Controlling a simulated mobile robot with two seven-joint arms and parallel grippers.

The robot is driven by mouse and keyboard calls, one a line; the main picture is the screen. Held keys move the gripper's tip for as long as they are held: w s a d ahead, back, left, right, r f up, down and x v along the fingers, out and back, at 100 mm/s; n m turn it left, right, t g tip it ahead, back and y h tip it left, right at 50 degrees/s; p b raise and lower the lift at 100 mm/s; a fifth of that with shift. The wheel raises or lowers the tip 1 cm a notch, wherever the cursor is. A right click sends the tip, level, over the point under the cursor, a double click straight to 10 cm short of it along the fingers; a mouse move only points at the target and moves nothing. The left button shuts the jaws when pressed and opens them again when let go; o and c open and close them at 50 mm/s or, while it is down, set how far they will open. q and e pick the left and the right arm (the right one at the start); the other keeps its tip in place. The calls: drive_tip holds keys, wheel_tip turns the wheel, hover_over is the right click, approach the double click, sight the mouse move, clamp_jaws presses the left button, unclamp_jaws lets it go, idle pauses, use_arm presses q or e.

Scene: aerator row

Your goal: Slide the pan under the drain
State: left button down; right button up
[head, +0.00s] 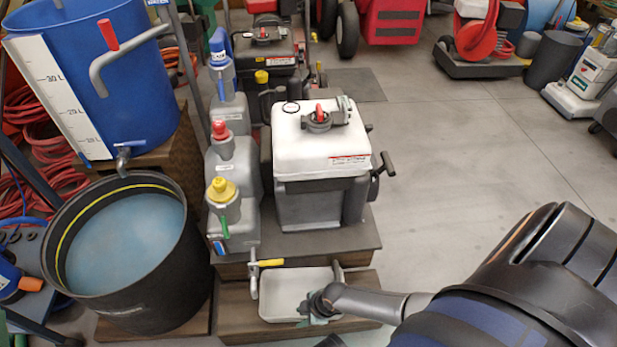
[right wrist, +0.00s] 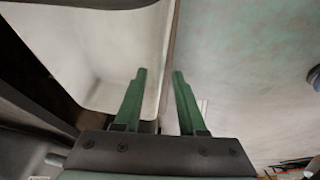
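A shallow white pan (head: 283,292) sits on a low wooden step in the head view. A drain valve with a yellow lever (head: 268,262) sticks out above the pan's back left corner. Its grey spout (head: 254,285) points down and overlaps the pan's left edge in the picture. My right gripper (head: 318,308) is at the pan's front right corner. In the right wrist view its green fingers (right wrist: 159,85) are apart, with the pan's wall (right wrist: 152,50) between them; contact on both sides is not clear. My left gripper is not in view.
A black tub (head: 190,255) of bluish liquid stands left of the pan, below a blue tank (head: 95,75). A grey-and-white machine (head: 320,150) and several grey jugs (head: 235,215) stand behind the pan. The floor (head: 470,150) to the right is mostly clear.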

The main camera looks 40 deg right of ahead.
drive_tip(key=shift+w+a+f, duration=0.15)
drive_tip(key=shift+f, duration=0.4)
drive_tip(key=shift+c, duration=0.2)
clamp_jaws()
idle(0.9)
